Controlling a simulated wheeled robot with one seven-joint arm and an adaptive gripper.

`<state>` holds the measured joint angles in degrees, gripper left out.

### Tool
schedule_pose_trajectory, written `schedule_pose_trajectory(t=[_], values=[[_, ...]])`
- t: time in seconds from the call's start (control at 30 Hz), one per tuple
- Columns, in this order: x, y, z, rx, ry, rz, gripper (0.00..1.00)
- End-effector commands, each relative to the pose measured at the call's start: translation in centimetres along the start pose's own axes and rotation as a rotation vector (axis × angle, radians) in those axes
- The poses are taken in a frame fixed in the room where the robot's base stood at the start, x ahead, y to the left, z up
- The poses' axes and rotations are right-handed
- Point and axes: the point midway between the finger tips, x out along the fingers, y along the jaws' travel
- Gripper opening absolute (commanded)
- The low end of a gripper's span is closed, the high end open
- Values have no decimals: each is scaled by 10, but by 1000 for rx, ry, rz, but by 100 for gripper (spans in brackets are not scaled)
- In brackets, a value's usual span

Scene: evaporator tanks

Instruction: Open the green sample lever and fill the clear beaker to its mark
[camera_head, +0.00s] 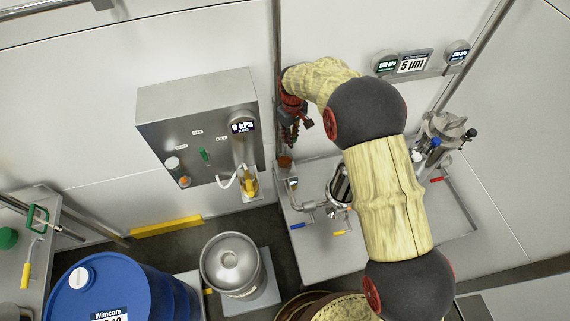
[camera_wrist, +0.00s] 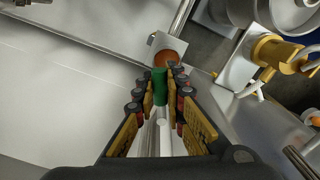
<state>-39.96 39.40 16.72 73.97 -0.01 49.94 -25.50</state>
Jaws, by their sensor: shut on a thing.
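My gripper (camera_wrist: 165,88) is shut on an upright green handle (camera_wrist: 160,85), which shows between its fingertips in the wrist view. I take this to be the green sample lever. In the head view my gripper (camera_head: 291,112) hangs fingers down beside the vertical pipe, right of the grey panel box, and the handle is hidden. Beyond the fingertips, a small cup of orange-brown liquid (camera_wrist: 164,57) sits on a small plate; it also shows below the gripper in the head view (camera_head: 285,162). I cannot make out a fill mark on it.
Steel piping and a filter housing (camera_head: 340,190) stand on the right platform. A keg (camera_head: 232,265) and a blue drum (camera_head: 115,290) stand in front.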

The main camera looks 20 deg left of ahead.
Motion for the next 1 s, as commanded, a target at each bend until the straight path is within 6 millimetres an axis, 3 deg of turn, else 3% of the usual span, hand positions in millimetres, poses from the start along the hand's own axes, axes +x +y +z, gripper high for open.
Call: schedule_pose_trajectory(t=[0.6, 0.83, 0.87, 1.0], values=[[-2, -20, -6, 422, 4, 1, 0], [-2, -21, -6, 446, 4, 0, 0], [-2, -21, -6, 445, 4, 0, 12], [-1, -21, -5, 445, 3, 0, 20]])
